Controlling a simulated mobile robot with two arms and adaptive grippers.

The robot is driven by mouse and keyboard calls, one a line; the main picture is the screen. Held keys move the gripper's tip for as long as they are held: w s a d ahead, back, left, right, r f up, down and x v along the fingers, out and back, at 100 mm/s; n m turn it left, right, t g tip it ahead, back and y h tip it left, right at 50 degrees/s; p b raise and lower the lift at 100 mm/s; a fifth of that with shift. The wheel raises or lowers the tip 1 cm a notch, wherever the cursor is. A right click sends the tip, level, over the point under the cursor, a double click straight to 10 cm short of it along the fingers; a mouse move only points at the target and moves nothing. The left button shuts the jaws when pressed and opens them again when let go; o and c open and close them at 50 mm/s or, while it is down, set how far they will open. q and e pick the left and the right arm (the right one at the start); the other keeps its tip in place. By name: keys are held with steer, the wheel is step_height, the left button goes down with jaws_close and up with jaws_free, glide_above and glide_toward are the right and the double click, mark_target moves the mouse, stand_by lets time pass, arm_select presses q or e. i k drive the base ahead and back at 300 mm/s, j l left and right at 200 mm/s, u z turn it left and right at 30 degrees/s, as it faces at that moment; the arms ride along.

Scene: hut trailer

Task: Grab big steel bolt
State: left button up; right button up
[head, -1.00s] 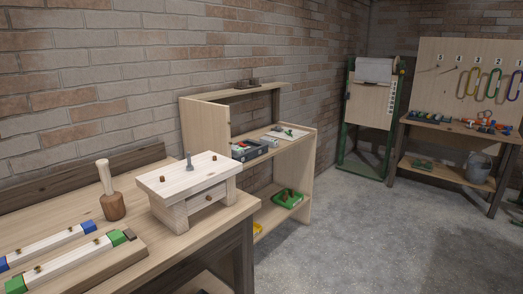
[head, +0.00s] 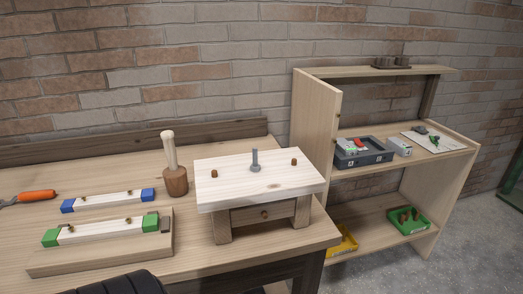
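A grey steel bolt (head: 255,161) stands upright in the middle of the white top of a small wooden stool-like block (head: 290,178) on the workbench. A small brown peg sits on either side of it. Neither gripper can be made out in the head view. A dark rounded shape at the bottom edge is cut off, and I cannot tell what part it is.
A wooden mallet (head: 175,179) stands just left of the block. White bars with blue ends (head: 110,200) and green ends (head: 105,230) lie further left, with an orange-handled tool (head: 37,196). Shelves (head: 318,120) with a grey tray (head: 364,156) and a green bin (head: 407,222) stand right.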

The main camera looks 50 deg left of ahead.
mark_target(254, 168)
steer(key=i+u, duration=0.25)
steer(key=u, duration=0.15)
steer(key=i+l+u, duration=0.2)
steer(key=u, duration=0.25)
steer(key=i+l+u, duration=0.15)
steer(key=u, duration=0.25)
steer(key=i+l+u, duration=0.15)
steer(key=l+u, duration=0.15)
steer(key=u, duration=0.15)
